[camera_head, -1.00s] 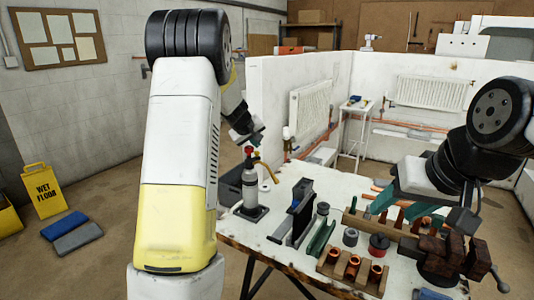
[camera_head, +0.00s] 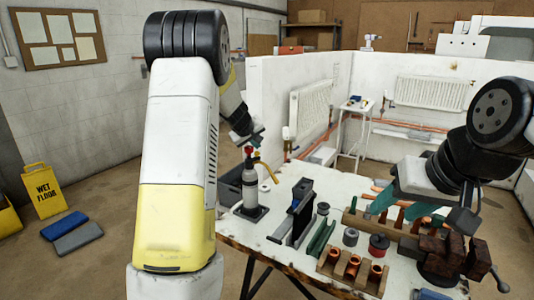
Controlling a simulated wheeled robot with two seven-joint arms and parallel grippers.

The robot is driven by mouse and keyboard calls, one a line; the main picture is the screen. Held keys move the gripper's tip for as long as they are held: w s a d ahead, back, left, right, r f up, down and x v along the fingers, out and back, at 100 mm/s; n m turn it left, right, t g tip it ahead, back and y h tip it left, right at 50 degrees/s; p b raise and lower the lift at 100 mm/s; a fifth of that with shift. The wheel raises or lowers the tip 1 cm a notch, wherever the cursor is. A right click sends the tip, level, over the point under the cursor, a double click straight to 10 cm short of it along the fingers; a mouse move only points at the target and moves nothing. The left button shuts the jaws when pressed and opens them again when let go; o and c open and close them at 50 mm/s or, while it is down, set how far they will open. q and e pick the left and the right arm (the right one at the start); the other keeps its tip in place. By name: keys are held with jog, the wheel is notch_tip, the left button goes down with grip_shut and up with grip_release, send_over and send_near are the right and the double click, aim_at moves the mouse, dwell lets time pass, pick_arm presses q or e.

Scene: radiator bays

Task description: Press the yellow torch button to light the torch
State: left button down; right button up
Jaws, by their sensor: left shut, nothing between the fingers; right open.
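The torch (camera_head: 250,188) stands upright on a dark base at the left end of the workbench. It has a grey cylinder, a red part on top and a curved yellow tube (camera_head: 266,172) on its right side. My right gripper (camera_head: 406,209) is open above the right part of the bench, with teal fingers over the copper fittings.
A dark box (camera_head: 231,184) is behind the torch.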

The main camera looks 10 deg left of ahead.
aim_at(256, 154)
pick_arm(q)
jog(key=shift+f, duration=0.7)
dwell(0.6)
jog(key=shift+r, duration=0.9)
jog(key=shift+r, duration=0.15)
jog(key=shift+r, duration=2.4)
